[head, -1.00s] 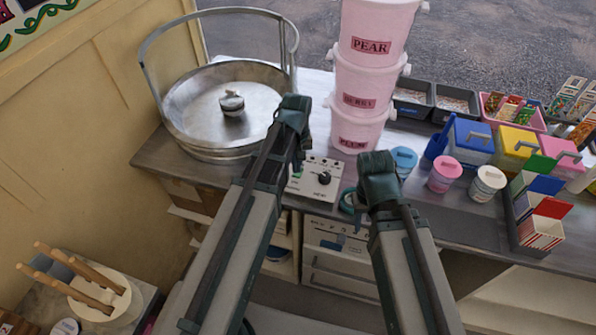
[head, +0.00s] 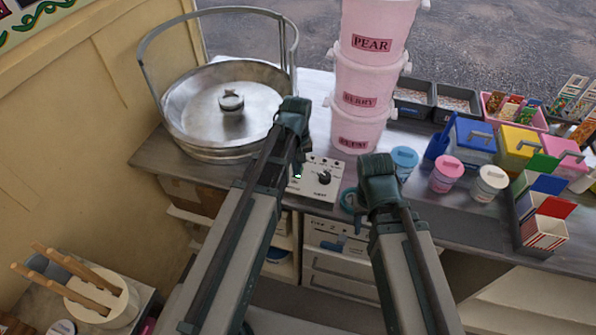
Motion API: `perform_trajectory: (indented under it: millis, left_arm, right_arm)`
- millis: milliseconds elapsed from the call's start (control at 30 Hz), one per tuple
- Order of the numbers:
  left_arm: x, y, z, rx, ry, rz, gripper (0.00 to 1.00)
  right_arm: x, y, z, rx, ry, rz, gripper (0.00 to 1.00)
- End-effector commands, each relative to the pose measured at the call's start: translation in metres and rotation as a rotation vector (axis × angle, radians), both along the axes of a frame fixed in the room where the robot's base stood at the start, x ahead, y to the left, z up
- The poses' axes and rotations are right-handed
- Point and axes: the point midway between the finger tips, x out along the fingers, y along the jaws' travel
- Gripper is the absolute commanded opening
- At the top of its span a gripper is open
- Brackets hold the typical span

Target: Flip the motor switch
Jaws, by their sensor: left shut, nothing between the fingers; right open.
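The control box (head: 325,182) has a pale panel with a black knob (head: 323,178) and sits at the counter's front edge, below the metal pan (head: 190,115). A small green spot (head: 298,175) shows at the panel's left edge, beside my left arm. I cannot make out the motor switch; my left arm covers that side. My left gripper (head: 299,160) is shut and empty, low at the panel's left side and mostly hidden by its arm. My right gripper (head: 378,178) is open and empty, right of the box, its fingers largely hidden.
Pink stacked buckets (head: 362,90) stand behind the box. Lidded tubs (head: 446,176) and a paper-box rack (head: 541,230) fill the right.

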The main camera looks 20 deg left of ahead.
Motion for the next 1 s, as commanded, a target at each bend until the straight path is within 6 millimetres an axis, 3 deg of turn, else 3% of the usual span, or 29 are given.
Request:
perform_trajectory:
  millis: [233, 1000]
  left_arm:
    - [0.0, 0.0, 0.009, 0.0, -0.001, 0.0, 0.0]
    - [0.0, 0.0, 0.068, 0.0, -0.001, 0.0, 0.0]
  right_arm:
    - [0.0, 0.0, 0.009, 0.0, 0.0, 0.0, 0.45]
    - [0.0, 0.0, 0.068, 0.0, 0.0, 0.001, 0.45]
